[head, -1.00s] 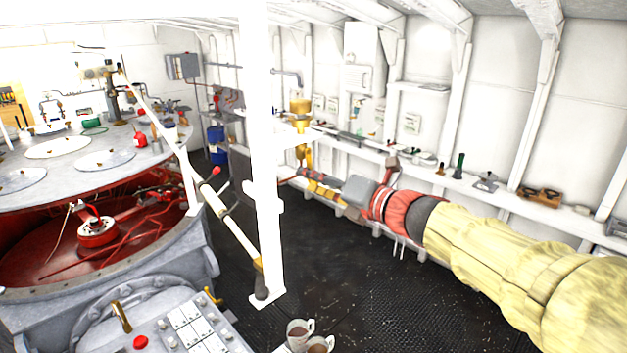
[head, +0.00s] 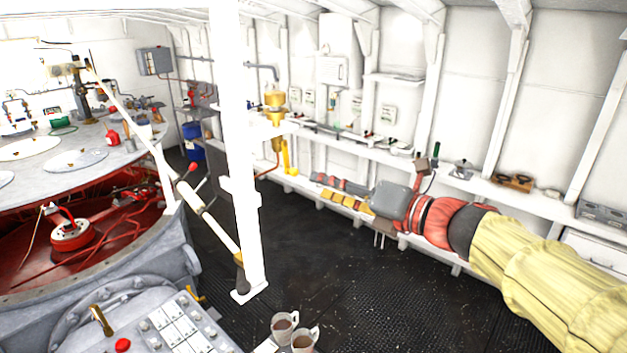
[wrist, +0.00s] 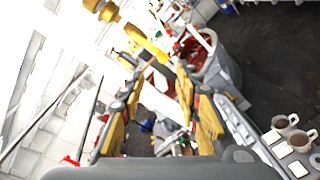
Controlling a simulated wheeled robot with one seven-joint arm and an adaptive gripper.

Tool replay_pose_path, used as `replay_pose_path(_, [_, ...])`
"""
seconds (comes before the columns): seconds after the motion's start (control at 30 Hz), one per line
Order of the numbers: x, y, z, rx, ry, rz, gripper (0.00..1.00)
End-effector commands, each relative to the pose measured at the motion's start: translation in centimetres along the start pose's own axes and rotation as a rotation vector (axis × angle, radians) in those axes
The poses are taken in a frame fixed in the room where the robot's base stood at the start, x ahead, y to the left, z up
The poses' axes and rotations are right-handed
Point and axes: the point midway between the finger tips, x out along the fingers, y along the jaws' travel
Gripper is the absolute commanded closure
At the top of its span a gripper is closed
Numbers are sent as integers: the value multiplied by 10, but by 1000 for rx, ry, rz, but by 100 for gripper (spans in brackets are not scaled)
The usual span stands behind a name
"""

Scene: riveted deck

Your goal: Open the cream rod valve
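In the head view a cream rod (head: 217,230) slants down to the right beside the white post. It has a yellow band and a dark grip at its lower end, and a red knob (head: 194,166) near its upper end. My gripper (head: 342,192) is to the right of the post, apart from the rod, and points left toward the brass fitting side. In the wrist view my gripper (wrist: 162,112) has its yellow-padded fingers spread apart, with no object clearly held between them. I cannot surely pick out the cream rod in the wrist view.
The white post (head: 238,150) stands between my gripper and the rod. A brass fitting (head: 275,112) is behind, on the wall shelf. Two mugs (head: 284,325) stand at the front, near a grey switch panel (head: 175,325). The dark deck in the middle is clear.

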Motion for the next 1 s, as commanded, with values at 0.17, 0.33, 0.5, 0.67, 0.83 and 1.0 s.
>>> replay_pose_path(0.17, [-9,0,0,0,1,0,67])
replay_pose_path(0.33, [-9,0,0,0,1,0,67])
replay_pose_path(0.5, [-9,-3,-2,1,-1,-2,74])
replay_pose_path(0.67, [-9,-35,-10,16,-10,-23,83])
replay_pose_path(0.83, [-8,-63,8,-21,-36,-36,92])
replay_pose_path(1.0, [-8,-72,34,-273,-41,-30,100])
